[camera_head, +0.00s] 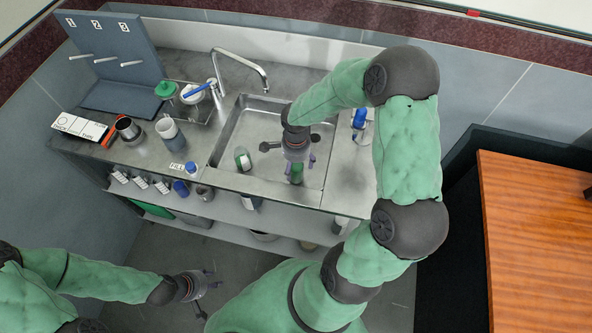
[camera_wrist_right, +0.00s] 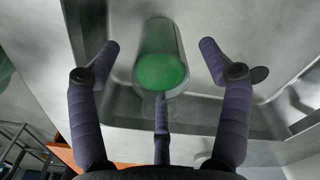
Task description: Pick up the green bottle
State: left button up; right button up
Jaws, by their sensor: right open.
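The green bottle (camera_head: 297,174) is in the sink, partly hidden by my right gripper (camera_head: 298,166). In the right wrist view, the bottle (camera_wrist_right: 161,66) shows its round green end between the spread fingers of my right gripper (camera_wrist_right: 160,55). Two fingers stand apart on either side of it with clear gaps. The third finger is below it in the picture; I cannot tell whether it touches. My left gripper (camera_head: 207,288) is low at the lower left, away from the counter, with its fingers spread and empty.
The steel sink (camera_head: 225,140) has walls close around my right gripper. A second bottle (camera_head: 242,158) is in the sink to the left. A tap (camera_head: 243,62) arches over its back edge. Cups and containers (camera_head: 172,130) stand on the left counter. A blue-topped bottle (camera_head: 359,120) is to the right.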

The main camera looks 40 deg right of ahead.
jog(key=c, duration=1.4)
jog(key=shift+r, duration=0.25)
